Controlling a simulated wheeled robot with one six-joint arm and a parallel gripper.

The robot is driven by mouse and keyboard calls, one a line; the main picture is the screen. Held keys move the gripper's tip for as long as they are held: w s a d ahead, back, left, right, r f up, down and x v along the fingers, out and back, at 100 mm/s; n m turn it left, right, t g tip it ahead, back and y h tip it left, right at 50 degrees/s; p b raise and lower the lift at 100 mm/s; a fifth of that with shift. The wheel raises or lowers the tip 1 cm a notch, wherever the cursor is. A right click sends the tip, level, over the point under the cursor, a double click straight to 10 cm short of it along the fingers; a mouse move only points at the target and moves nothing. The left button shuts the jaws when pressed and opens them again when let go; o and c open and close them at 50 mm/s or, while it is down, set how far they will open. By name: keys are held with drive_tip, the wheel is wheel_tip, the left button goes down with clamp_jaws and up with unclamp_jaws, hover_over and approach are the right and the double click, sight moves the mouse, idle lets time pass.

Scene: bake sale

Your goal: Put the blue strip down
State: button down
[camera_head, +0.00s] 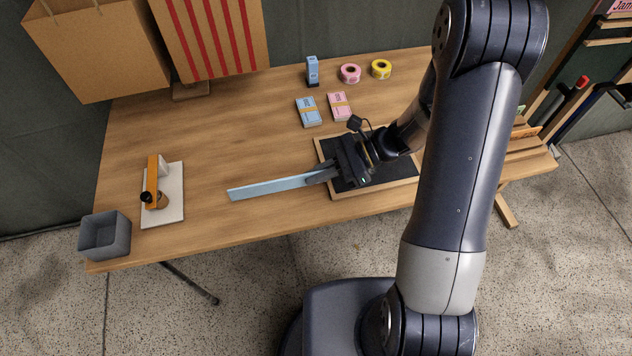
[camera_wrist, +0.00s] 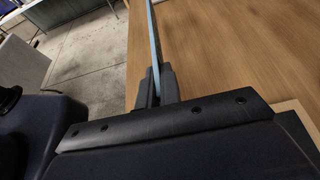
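The blue strip (camera_head: 270,187) is long, flat and light blue. In the head view it extends left from my gripper (camera_head: 322,175) above the front part of the wooden table (camera_head: 215,130). My gripper is shut on the strip's right end, with its fingers pointing left. In the wrist view the strip (camera_wrist: 153,45) shows as a thin edge rising from between the two dark fingers (camera_wrist: 155,88). I cannot tell whether the strip touches the table top.
A wood-framed black board (camera_head: 385,172) lies under my gripper. A white board with an orange-topped tool (camera_head: 176,205) and a grey bin (camera_head: 105,236) are at left. Blue and pink card stacks (camera_head: 308,112), tape rolls (camera_head: 350,73) and a blue dispenser (camera_head: 312,72) are behind. Bare table surrounds the strip.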

drive_tip(key=shift+f, duration=1.9)
drive_tip(key=c, duration=1.6)
unclamp_jaws()
drive_tip(key=v, duration=1.2)
